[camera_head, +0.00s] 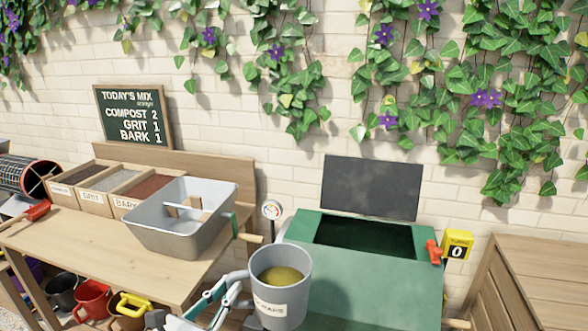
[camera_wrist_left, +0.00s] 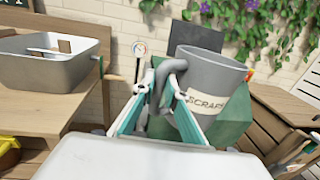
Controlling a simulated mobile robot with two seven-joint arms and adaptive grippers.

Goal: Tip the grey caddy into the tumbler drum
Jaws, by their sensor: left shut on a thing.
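The grey caddy (camera_head: 281,305) is a bucket with a label reading SCRAPS and yellowish-brown contents. My left gripper (camera_head: 236,286) is shut on its side handle and holds the caddy upright, in front of the drum's left part. In the left wrist view the caddy (camera_wrist_left: 212,75) is beyond my left gripper (camera_wrist_left: 163,82), with its grey handle between the fingers. The green tumbler drum (camera_head: 375,285) has a dark opening at the top, with a dark lid (camera_head: 371,188) standing up behind it. My right gripper is not in view.
A wooden bench (camera_head: 60,237) on the left holds a grey tray (camera_head: 180,235), bins of grit and bark, and a chalkboard (camera_head: 133,116). A dial (camera_head: 271,210) stands left of the drum. A yellow counter (camera_head: 457,245) showing 0 and a wooden box (camera_head: 535,275) are on the right.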

